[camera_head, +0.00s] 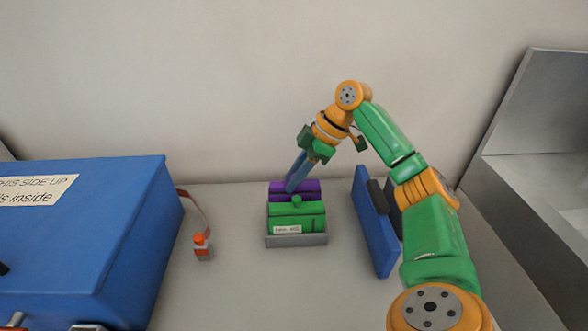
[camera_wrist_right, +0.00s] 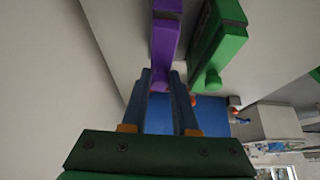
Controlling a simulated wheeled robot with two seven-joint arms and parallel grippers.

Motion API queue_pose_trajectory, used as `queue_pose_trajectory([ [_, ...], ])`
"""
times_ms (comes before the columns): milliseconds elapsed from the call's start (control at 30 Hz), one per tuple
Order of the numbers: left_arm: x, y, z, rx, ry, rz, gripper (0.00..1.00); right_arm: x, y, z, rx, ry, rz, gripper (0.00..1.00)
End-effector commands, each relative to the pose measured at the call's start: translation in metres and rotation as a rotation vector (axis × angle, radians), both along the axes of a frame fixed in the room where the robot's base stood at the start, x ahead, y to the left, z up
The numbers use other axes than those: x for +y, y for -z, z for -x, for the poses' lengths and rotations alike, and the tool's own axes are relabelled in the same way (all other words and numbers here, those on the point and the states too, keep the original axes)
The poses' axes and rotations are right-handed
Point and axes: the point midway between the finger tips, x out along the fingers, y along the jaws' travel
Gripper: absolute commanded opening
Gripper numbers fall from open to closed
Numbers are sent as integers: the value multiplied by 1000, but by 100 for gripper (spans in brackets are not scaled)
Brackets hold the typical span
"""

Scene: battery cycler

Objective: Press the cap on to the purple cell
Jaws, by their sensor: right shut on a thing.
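The purple cell (camera_head: 310,187) lies at the back of a grey tray (camera_head: 297,241), behind the green cells (camera_head: 312,222). My right gripper (camera_head: 291,188) points down at the left part of the purple cell. In the right wrist view the purple cell (camera_wrist_right: 165,35) runs up from between my fingertips (camera_wrist_right: 164,80). A small rounded purple cap (camera_wrist_right: 161,86) at its near end sits between the fingers, which are shut on it. The fingers partly hide where cap and cell meet, so I cannot tell how tightly the cap sits. My left gripper is not in view.
A large blue box (camera_head: 95,230) stands at the left. A small grey block with an orange top (camera_head: 201,247) stands between box and tray, with a reddish strap behind it. A blue upright panel (camera_head: 373,220) stands right of the tray, near my right arm.

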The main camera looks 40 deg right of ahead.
Motion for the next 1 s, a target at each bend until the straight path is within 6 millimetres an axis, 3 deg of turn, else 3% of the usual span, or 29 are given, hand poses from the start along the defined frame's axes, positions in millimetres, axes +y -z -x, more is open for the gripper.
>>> queue_pose_trajectory([
  [133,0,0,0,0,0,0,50,0,0,0,0,0,0,0],
  [167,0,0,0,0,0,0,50,0,0,0,0,0,0,33],
  [267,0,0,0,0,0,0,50,0,0,0,0,0,0,60],
  [500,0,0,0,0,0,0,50,0,0,0,0,0,0,62],
  [600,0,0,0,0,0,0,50,0,0,0,0,0,0,89],
  [633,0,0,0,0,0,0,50,0,0,0,0,0,0,92],
  [1000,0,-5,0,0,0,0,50,0,-5,0,0,0,0,92],
])
